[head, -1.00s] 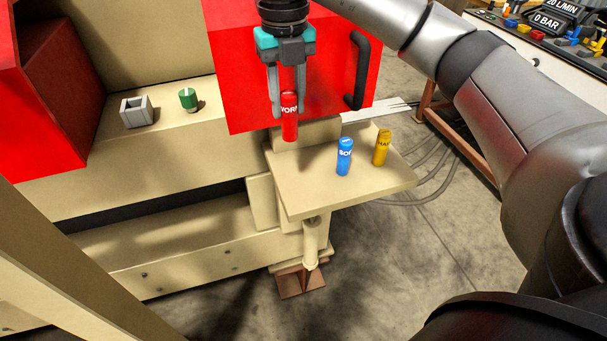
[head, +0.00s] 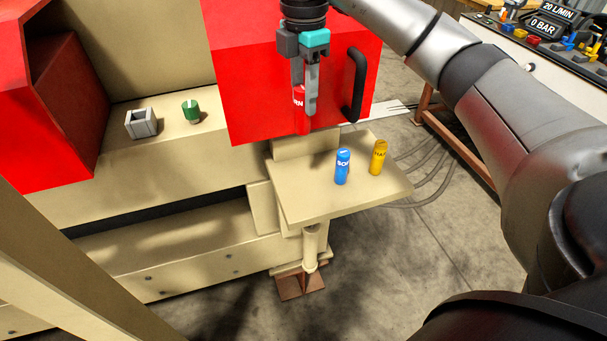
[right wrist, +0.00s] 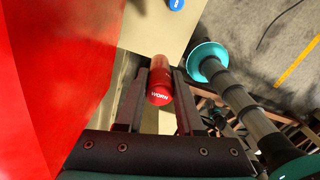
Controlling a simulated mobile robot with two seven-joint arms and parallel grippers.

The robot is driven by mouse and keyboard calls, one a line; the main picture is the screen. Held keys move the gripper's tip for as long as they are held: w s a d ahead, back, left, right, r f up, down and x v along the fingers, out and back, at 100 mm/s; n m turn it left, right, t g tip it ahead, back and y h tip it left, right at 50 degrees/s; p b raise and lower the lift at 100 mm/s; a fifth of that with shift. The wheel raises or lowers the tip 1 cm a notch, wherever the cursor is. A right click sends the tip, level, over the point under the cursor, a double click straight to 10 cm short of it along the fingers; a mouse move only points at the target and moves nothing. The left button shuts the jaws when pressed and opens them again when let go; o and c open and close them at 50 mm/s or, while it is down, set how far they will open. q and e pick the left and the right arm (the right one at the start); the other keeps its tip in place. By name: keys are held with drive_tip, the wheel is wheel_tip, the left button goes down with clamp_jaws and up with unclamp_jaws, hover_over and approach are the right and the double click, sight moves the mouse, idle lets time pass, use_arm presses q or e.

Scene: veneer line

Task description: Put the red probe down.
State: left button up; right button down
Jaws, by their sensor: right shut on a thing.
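The red probe (head: 300,97) is a small red cylinder with white lettering, held upright between the fingers of my right gripper (head: 304,100). In the right wrist view the red probe (right wrist: 160,82) sits between the two fingers, and its end reads "WORN". It hangs above the back left part of the beige shelf (head: 305,198), in front of the red box. On the shelf stand a blue probe (head: 343,167) and a yellow probe (head: 379,158), both upright. My left gripper is not in view.
The red box (head: 255,100) with a black handle (head: 357,85) stands right behind the gripper. A grey square holder (head: 141,123) and a green cylinder (head: 191,111) sit on the beige ledge at left. The shelf's front left part is clear.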

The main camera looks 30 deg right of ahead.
sight(304, 120)
wheel_tip(304, 120, down, 17)
drive_tip(key=shift+f+p, duration=0.2)
drive_tip(key=shift+p, duration=0.15)
drive_tip(key=shift+f, duration=0.15)
drive_tip(key=c, duration=0.5)
unclamp_jaws()
drive_tip(key=shift+c, duration=0.2)
wheel_tip(304, 120, up, 12)
drive_tip(key=shift+r+b, duration=0.2)
drive_tip(key=shift+b, duration=0.25)
